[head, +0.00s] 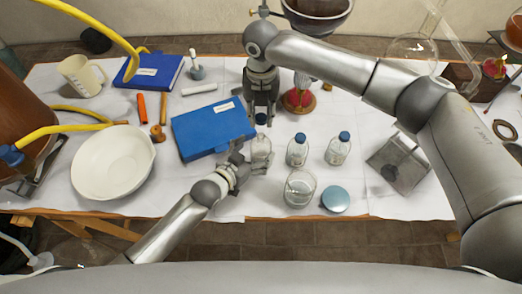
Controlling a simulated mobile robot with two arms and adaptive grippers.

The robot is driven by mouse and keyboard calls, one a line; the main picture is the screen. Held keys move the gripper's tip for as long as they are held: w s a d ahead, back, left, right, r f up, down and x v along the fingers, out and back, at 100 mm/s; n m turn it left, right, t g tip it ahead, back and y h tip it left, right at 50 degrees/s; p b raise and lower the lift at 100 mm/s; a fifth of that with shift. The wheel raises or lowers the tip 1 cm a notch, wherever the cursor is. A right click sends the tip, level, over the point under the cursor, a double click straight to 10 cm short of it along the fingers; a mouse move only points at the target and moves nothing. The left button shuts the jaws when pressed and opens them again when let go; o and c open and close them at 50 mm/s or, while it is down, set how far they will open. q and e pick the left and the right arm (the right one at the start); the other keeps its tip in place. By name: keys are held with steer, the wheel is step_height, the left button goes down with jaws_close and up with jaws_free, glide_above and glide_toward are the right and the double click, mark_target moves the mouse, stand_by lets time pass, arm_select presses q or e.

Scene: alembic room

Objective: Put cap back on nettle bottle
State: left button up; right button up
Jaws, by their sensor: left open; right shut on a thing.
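A small clear glass bottle (261,147) stands on the white-covered table, in front of the blue box's right end. I cannot read its label, so I cannot tell for sure that it is the nettle one. My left gripper (254,162) is open, with its fingers close around the bottle's lower left side; whether they touch it is unclear. My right gripper (262,112) points down just behind and above the bottle. It is shut on a small dark blue cap (261,119), which appears over the bottle's mouth. I cannot tell whether cap and bottle touch.
Two similar bottles with blue caps (297,151) (338,149) stand to the right. A wide open jar (299,188) and its blue lid (335,200) are near the front edge. A blue box (212,130) and a white bowl (112,162) lie left.

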arm_select(q)
steer(key=shift+x, duration=2.05)
steer(key=shift+r, duration=0.1)
steer(key=c, duration=1.5)
steer(key=shift+c, duration=0.2)
arm_select(e)
glide_above(261, 135)
steer(key=shift+s+f, duration=0.1)
steer(key=shift+f, duration=2.4)
steer(key=shift+f, duration=0.9)
steer(key=shift+f, duration=0.5)
